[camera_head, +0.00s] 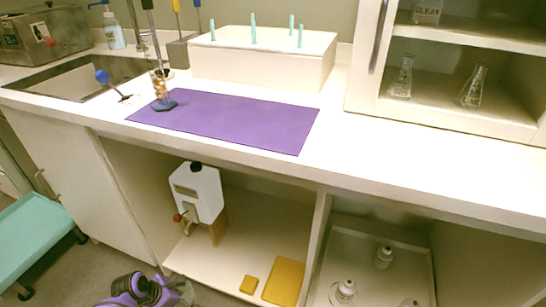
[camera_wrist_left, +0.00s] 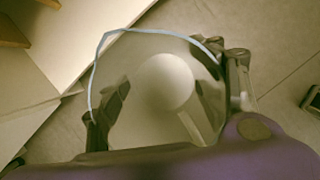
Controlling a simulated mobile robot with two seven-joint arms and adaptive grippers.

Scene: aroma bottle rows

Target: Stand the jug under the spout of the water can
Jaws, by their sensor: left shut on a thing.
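The white water can (camera_head: 196,190) with a black cap stands on a wooden stand (camera_head: 218,230) in the open cupboard below the counter. Its spout with a red knob (camera_head: 178,217) points to the front left. My left gripper (camera_head: 160,290) is at the bottom edge of the head view, in front of the cupboard and below the spout. In the left wrist view the gripper (camera_wrist_left: 167,100) is shut on the clear jug (camera_wrist_left: 150,60), whose bluish rim shows between the dark fingers. The jug is mostly cut off in the head view. My right gripper is not in view.
Yellow sponge-like pieces (camera_head: 284,281) lie on the cupboard floor (camera_head: 245,235) right of the can. A divider (camera_head: 314,245) separates a bay with several white bottles. The counter edge (camera_head: 200,148) overhangs the cupboard. A teal cart (camera_head: 35,235) stands at the left.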

